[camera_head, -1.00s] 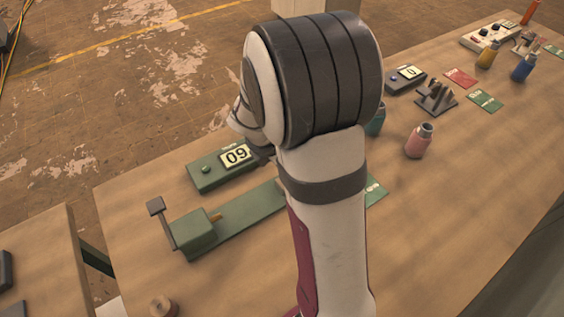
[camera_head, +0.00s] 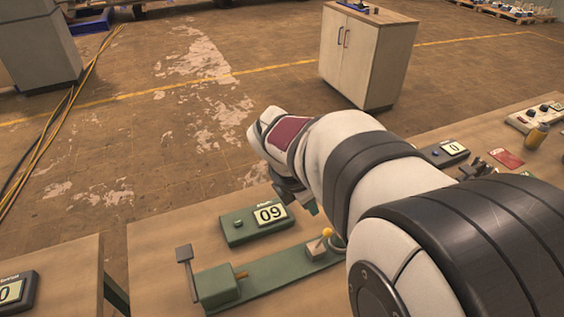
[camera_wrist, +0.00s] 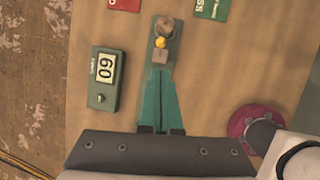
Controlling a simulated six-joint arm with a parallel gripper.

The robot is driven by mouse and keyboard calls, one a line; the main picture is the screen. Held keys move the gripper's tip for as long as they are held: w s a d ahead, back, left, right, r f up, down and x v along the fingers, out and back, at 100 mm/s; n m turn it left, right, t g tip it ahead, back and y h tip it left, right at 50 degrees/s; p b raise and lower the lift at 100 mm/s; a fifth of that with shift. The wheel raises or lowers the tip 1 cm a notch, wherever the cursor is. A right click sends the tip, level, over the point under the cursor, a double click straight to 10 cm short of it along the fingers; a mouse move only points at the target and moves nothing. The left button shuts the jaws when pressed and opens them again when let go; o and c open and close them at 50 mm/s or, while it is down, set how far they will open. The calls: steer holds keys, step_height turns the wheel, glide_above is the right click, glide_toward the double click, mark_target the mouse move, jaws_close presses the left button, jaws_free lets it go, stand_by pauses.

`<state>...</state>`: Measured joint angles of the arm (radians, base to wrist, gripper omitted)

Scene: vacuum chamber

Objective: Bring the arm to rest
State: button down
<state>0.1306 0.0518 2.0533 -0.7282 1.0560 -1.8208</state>
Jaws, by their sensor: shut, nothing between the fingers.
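My gripper (camera_wrist: 159,78) shows in the wrist view with its two long green fingers together and nothing between them. It points down over the table, above a green base plate that the fingers partly cover. In the head view my arm reaches from the lower right to the upper middle, and the gripper (camera_head: 309,205) is mostly hidden behind my wrist, near a green display box (camera_head: 254,222). That box also shows left of the fingers in the wrist view (camera_wrist: 104,80).
A small block (camera_head: 317,248) with a yellow ball (camera_head: 327,232) stands on the green plate (camera_head: 275,268), near the fingers in the wrist picture. A white cabinet (camera_head: 348,55) stands behind. A second table (camera_head: 60,270) is at left. My arm hides much of the table's right side.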

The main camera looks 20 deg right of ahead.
steer(key=shift+d+v, duration=0.2)
steer(key=shift+v, duration=0.8)
steer(key=shift+r, duration=0.1)
steer(key=s+a+f+m+g+y, duration=0.1)
steer(key=s+a+m+y, duration=0.2)
steer(key=s+a+m, duration=0.4)
steer(key=s+a+f+m+y, duration=0.2)
steer(key=s+a+m, duration=0.6)
steer(key=s+m, duration=0.4)
steer(key=m+y, duration=0.1)
steer(key=m, duration=0.4)
steer(key=shift+s+f+m+g, duration=0.25)
steer(key=shift+s+m+g, duration=0.05)
steer(key=shift+s+g, duration=0.1)
